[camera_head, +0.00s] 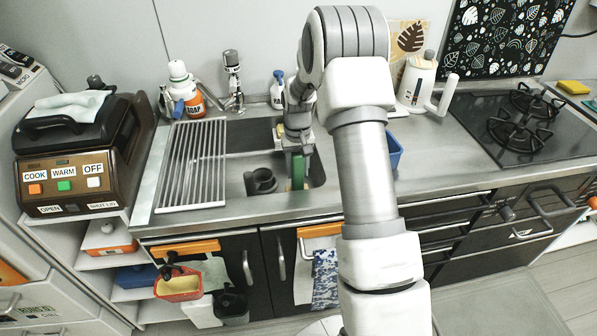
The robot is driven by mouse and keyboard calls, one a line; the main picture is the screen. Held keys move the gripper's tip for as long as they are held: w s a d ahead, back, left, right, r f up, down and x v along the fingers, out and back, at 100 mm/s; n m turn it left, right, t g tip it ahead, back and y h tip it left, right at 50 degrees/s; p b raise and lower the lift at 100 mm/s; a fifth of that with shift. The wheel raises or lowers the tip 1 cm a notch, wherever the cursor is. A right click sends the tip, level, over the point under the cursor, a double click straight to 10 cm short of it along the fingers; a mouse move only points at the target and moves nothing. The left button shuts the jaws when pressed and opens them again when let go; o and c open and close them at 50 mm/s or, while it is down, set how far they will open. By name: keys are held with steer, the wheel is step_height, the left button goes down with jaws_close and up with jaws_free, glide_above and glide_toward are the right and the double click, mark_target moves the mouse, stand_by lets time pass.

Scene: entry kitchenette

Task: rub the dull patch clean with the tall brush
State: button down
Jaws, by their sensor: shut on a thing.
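My gripper (297,150) is over the right part of the sink, pointing down. It is shut on an upright green and tan thing (298,172), which I take to be the tall brush. Its lower end reaches down into the sink basin (318,172); I cannot tell if it touches the bottom. My fingers and wrist hide its upper part. I cannot make out the dull patch; it may be hidden by my arm or too small to see.
A dark cup (262,181) stands in the basin left of the brush. A drying rack (192,165) covers the sink's left side. An orange-labelled soap bottle (196,104) and the tap (233,80) stand behind. A blue container (394,152) is right of my arm.

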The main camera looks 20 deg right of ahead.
steer(key=shift+r, duration=0.6)
step_height(320, 180, up, 10)
steer(key=p, duration=0.6)
steer(key=shift+p, duration=0.3)
